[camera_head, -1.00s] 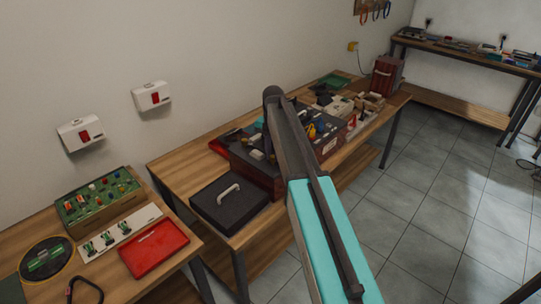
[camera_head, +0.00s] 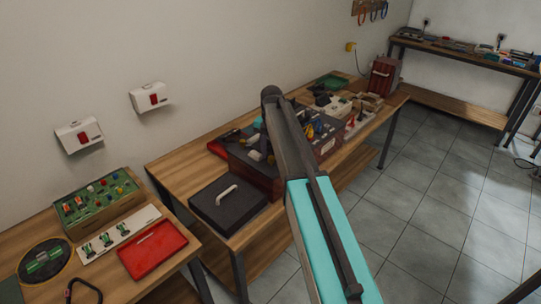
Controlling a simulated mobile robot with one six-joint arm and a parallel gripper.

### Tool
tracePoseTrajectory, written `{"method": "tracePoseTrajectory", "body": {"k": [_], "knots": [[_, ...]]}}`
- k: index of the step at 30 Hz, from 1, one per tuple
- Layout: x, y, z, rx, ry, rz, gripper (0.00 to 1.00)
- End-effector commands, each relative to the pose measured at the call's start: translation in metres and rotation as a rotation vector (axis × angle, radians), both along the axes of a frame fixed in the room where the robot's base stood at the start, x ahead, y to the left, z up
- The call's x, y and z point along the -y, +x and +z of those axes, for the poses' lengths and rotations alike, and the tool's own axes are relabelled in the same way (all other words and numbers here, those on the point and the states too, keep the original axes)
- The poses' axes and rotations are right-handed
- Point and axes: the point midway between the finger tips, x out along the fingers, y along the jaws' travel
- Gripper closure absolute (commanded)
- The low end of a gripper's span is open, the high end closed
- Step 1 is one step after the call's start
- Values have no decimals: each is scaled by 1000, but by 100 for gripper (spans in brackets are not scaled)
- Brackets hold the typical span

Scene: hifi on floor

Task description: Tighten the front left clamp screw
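No clamp screw can be made out clearly. A white strip (camera_head: 130,231) on the near left bench carries several small green pieces that may be clamps, too small to tell. My arm, teal and dark grey, rises from the bottom centre and reaches over the middle bench. Its far end covers part of a dark box of tools (camera_head: 268,178). My gripper's fingers are not visible.
A green board with knobs (camera_head: 98,203), a red tray (camera_head: 152,249) and a round dark mat (camera_head: 45,262) lie on the left bench. A black case (camera_head: 228,204) sits on the middle bench. Tiled floor (camera_head: 420,220) is clear at right.

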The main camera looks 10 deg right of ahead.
Motion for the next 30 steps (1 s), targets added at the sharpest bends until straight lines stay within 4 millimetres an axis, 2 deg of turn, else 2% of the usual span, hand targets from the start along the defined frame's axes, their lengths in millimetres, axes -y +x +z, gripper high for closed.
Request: {"method": "tracePoseTrajectory", "body": {"k": [8,30], "knots": [[0,0,29,0,0,0,61],[0,-1,124,-1,0,-1,61]]}}
